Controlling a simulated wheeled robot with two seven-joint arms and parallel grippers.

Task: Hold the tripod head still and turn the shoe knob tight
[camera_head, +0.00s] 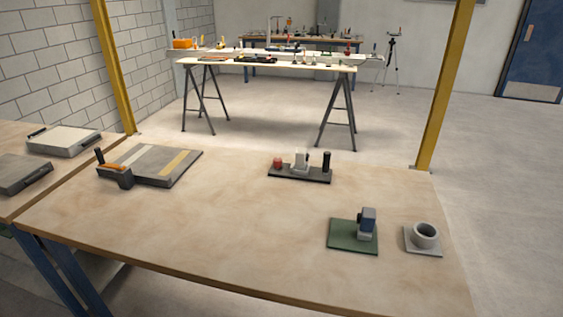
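A dark flat base (301,176) lies at the back middle of the near table. It carries a red knob (278,162) at its left, a whitish upright block (300,160) in the middle and a black post (326,162) at its right. This may be the tripod head with its shoe knob, but I cannot tell for sure. A blue-grey block (367,219) stands on a green plate (345,238) at the right. Neither of my grippers is in view, and nothing touches these objects.
A grey ring (425,232) on a square plate stands near the right edge. A grey board (165,160) with an orange-handled item lies at the left. The table's middle and front (230,230) are clear. Yellow posts (446,85) rise behind. A trestle table (260,65) stands farther back.

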